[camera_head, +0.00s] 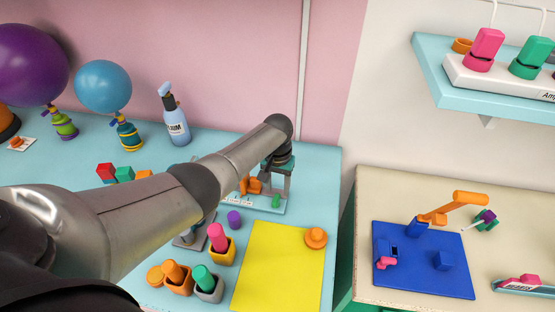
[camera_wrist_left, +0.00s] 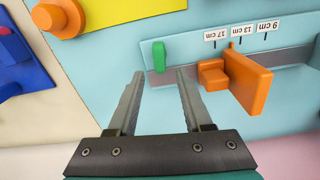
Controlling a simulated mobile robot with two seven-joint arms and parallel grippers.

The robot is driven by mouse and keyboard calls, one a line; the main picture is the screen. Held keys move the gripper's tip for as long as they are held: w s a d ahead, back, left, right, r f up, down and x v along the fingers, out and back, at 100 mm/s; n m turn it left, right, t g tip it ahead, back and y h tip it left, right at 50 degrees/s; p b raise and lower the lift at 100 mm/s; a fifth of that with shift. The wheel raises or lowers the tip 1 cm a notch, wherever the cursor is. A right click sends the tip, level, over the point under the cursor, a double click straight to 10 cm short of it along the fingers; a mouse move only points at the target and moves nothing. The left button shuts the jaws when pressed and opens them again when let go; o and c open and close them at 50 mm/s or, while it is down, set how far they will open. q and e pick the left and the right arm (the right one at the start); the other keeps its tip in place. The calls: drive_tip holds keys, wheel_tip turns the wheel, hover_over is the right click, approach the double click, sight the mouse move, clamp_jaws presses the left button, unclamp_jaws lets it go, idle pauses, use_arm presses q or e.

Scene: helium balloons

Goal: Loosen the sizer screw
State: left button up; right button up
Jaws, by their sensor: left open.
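The sizer is a pale rail with a grey strip (camera_wrist_left: 290,58) and labels reading 9, 13 and 17 cm; it also shows in the head view (camera_head: 265,207). An orange slider (camera_wrist_left: 250,80) with a smaller orange block stands on it. A small green upright piece (camera_wrist_left: 159,55) stands near its end; I cannot tell which part is the screw. My left gripper (camera_wrist_left: 159,75) is open and empty over the table beside the sizer, its fingertips on either side of the green piece's line and short of it. In the head view my left arm partly covers the sizer.
A yellow mat (camera_head: 275,270) with an orange round piece (camera_head: 316,238) lies in front of the sizer. Colored pumps, a purple cylinder (camera_head: 234,218), a spray bottle (camera_head: 174,117) and two balloons stand on the blue table. A cream table (camera_head: 400,195) with a blue board is at right.

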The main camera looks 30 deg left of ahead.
sight(277, 195)
use_arm(q)
wheel_tip(277, 195, up, 12)
drive_tip(key=p, duration=0.2)
idle(0.6)
